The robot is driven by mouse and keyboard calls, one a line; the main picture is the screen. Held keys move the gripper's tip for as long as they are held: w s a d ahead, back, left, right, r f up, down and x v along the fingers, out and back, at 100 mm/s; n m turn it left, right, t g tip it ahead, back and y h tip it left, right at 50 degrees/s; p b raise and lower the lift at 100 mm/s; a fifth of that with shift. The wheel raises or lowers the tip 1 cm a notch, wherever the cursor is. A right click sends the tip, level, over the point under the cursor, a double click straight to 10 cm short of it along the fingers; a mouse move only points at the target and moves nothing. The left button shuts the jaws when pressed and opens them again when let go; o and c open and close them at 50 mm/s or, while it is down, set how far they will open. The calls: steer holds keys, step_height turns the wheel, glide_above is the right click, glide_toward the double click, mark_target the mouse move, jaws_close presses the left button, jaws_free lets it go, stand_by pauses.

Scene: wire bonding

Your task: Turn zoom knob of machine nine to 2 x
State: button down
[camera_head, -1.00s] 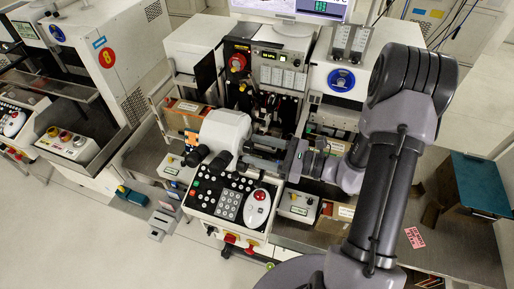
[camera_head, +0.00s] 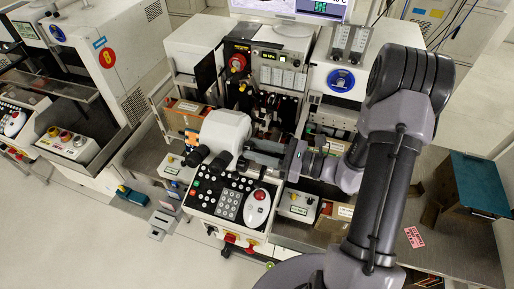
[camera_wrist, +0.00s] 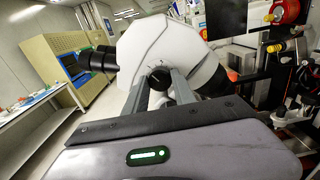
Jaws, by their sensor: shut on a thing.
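The machine's white microscope head (camera_head: 225,128) stands above the front control panel, with black eyepieces pointing to the left front. It fills the middle of the wrist view (camera_wrist: 172,48). On its side facing my gripper is a small black zoom knob (camera_wrist: 159,78). My gripper (camera_head: 249,152) reaches in from the right. In the wrist view my gripper (camera_wrist: 160,84) has its two fingers on either side of the knob, shut on it. The knob's scale marks are too small to read, and the knob is hidden in the head view.
A teal-topped box (camera_head: 480,184) is at the far right.

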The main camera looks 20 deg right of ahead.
steer(key=m+p, duration=0.2)
steer(key=m, duration=0.3)
steer(key=shift+r, duration=0.1)
steer(key=m+p, duration=0.2)
steer(key=m, duration=0.3)
steer(key=shift+m+p, duration=0.35)
steer(key=shift+m, duration=0.05)
stand_by(0.3)
steer(key=c, duration=1)
jaws_free()
steer(key=shift+c, duration=0.2)
steer(key=b+v, duration=0.1)
steer(key=v, duration=1.6)
steer(key=shift+s+d, duration=0.15)
